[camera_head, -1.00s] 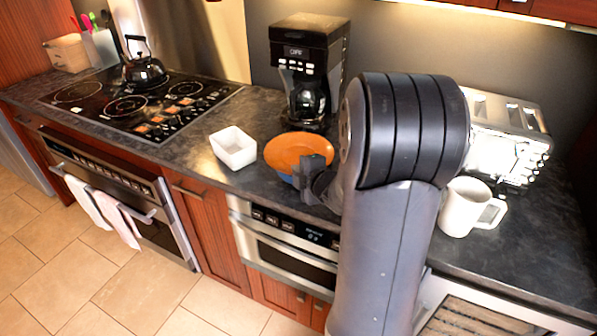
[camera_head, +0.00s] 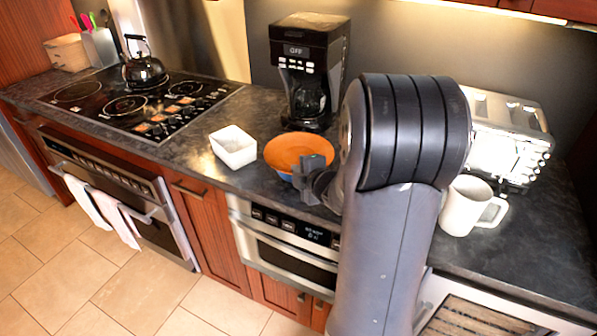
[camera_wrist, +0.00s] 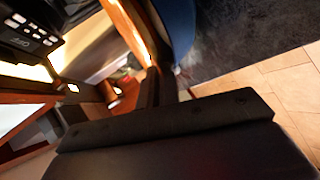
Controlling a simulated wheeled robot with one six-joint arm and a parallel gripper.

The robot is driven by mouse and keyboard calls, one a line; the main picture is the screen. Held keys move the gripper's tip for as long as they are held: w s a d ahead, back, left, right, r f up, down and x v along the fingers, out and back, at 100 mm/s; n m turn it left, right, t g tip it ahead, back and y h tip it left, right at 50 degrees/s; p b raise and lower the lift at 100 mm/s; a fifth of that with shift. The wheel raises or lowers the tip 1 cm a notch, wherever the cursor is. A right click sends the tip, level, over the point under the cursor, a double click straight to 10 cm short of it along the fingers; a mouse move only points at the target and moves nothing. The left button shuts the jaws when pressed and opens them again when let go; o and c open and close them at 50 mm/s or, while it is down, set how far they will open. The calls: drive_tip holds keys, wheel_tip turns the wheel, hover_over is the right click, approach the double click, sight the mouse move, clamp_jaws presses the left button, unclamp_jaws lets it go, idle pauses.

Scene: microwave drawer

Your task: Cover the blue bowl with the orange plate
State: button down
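The orange plate (camera_head: 297,150) lies over the blue bowl (camera_head: 286,177) on the dark counter, in front of the coffee maker. Only a little of the bowl's blue side shows below the plate. My gripper (camera_head: 312,170) is at the plate's right front edge, partly hidden by my arm. In the wrist view, the plate's orange edge (camera_wrist: 127,20) runs close to a dark finger, with the bowl's blue side (camera_wrist: 178,25) beside it. I cannot tell whether the fingers are closed on the rim or apart from it.
A white square bowl (camera_head: 233,147) stands left of the plate. The coffee maker (camera_head: 308,70) is behind. A white mug (camera_head: 470,206) and a toaster (camera_head: 505,140) stand to the right of my arm. The stove with a kettle (camera_head: 144,68) is at left.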

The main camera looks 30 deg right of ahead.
drive_tip(key=shift+f+b, duration=0.5)
drive_tip(key=shift+b, duration=0.1)
idle(0.6)
drive_tip(key=c, duration=1.6)
unclamp_jaws()
drive_tip(key=shift+o, duration=0.2)
drive_tip(key=p+v, duration=0.1)
drive_tip(key=v, duration=1)
drive_tip(key=shift+w+f, duration=0.1)
drive_tip(key=shift+f, duration=0.05)
drive_tip(key=b+x, duration=0.1)
drive_tip(key=x, duration=0.9)
drive_tip(key=shift+w+f, duration=0.1)
drive_tip(key=shift+w, duration=0.25)
